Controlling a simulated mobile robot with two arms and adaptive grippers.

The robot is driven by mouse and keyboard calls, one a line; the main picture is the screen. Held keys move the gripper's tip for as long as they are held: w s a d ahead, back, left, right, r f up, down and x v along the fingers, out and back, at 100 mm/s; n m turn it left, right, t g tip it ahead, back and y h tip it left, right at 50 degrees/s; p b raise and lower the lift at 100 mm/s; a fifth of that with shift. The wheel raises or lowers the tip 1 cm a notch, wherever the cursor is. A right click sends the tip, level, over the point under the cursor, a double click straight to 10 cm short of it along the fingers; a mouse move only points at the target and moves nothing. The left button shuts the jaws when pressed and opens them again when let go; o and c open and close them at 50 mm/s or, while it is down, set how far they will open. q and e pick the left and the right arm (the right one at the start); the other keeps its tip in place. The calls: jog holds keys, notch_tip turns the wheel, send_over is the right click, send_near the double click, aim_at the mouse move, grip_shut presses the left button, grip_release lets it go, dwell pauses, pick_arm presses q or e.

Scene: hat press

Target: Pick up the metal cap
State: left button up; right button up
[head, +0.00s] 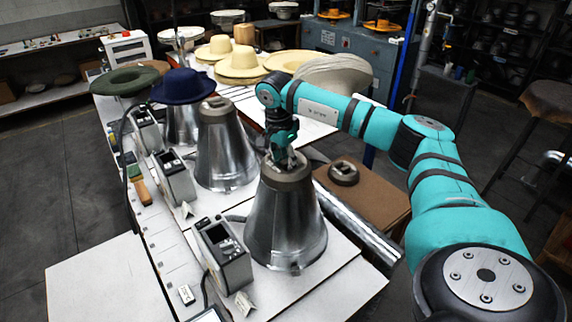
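A grey metal cap (286,173) sits on top of the nearest shiny metal cone (285,222), in the middle of the head view. My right gripper (284,159) points down at the top of this cap, with its fingers at or touching the cap's upper part. The fingers are small and dark here, so I cannot tell whether they are closed on it. Another round metal piece (344,172) like a cap lies on the brown surface to the right. My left gripper is not in view.
A second cone (225,145) stands behind, and a blue hat (182,86) rests on the cone beyond it. Control boxes (222,252) line the bench's left side. A long metal tube (358,225) lies to the right. Bare white table (105,280) shows at the front left.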

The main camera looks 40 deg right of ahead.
grip_shut()
jog(key=shift+w+r, duration=0.1)
dwell(0.3)
jog(key=shift+r, duration=0.15)
